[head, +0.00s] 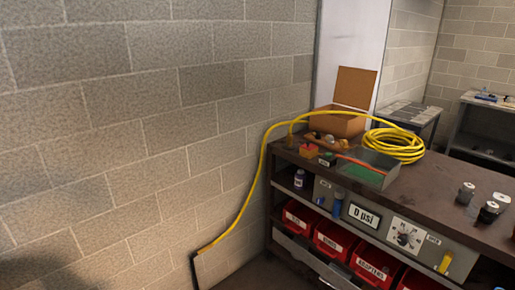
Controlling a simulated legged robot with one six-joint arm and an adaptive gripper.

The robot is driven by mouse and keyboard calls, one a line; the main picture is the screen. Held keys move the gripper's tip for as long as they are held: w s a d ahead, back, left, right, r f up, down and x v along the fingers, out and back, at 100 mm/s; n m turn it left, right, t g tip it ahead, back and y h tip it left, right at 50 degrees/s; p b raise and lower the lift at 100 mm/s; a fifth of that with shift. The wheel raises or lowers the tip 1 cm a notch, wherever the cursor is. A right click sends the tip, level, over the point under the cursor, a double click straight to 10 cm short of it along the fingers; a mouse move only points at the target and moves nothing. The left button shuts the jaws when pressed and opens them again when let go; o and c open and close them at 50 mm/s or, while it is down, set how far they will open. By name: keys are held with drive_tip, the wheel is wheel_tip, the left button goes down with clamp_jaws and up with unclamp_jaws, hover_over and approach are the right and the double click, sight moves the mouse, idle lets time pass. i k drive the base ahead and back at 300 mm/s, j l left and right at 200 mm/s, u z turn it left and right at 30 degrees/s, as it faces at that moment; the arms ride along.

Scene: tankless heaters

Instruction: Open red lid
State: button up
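No red lid can be clearly made out in the head view. A small red and yellow block (308,151) sits on the back left of the brown workbench top (425,182), too small to tell whether any part of it is a lid. A small green block (327,159) is just right of it. Several red bins with white labels stand on the shelf under the bench, such as the left one (291,221) and the one labelled ADAPTERS (357,270). My gripper is not in view.
A yellow hose (259,175) runs from the floor up over the bench to a coil (397,146). An open cardboard box (345,123) stands at the back. A panel reading "D psi" (364,216) and a dial (405,236) face front. A block wall (130,130) fills the left.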

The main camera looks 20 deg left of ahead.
sight(308, 146)
drive_tip(key=u, duration=0.5)
drive_tip(key=z, duration=0.3)
drive_tip(key=i+j+z, duration=0.9)
drive_tip(key=i+j, duration=0.15)
drive_tip(key=j, duration=0.2)
drive_tip(key=i+j, duration=0.2)
drive_tip(key=j, duration=0.15)
drive_tip(key=i+j+z, duration=0.1)
drive_tip(key=j, duration=0.25)
drive_tip(key=i+j, duration=0.2)
drive_tip(key=j, duration=0.15)
drive_tip(key=i+j, duration=0.2)
drive_tip(key=j, duration=0.15)
drive_tip(key=i+j+z, duration=0.1)
drive_tip(key=j, duration=0.3)
